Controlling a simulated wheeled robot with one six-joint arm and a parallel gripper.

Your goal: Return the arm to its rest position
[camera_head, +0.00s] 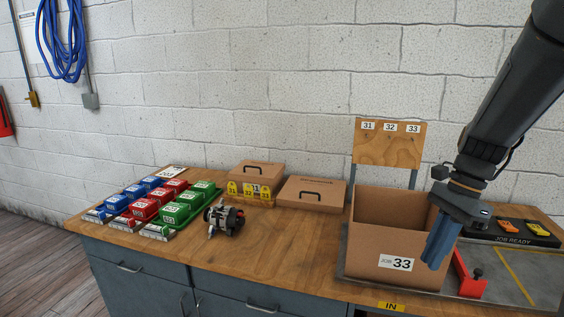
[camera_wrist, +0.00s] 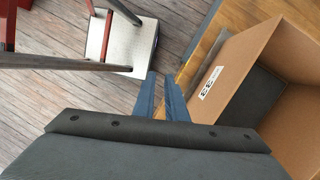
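My gripper (camera_head: 440,242) hangs at the right of the head view, fingers pointing down, in front of the right side of the open cardboard box (camera_head: 369,240) labelled JOB 33. In the wrist view, its two blue fingers (camera_wrist: 161,92) stand a little apart with nothing between them. That view shows the floor past the fingertips and the box (camera_wrist: 225,62) to the right. My arm comes down from the upper right corner.
A red stop (camera_head: 468,280) stands beside the box on a grey mat. A JOB READY tray (camera_head: 514,239) lies behind. Green bins (camera_head: 186,209), an alternator (camera_head: 226,219) and lidded cartons (camera_head: 312,194) are to the left. A metal-topped stand (camera_wrist: 130,42) is on the floor.

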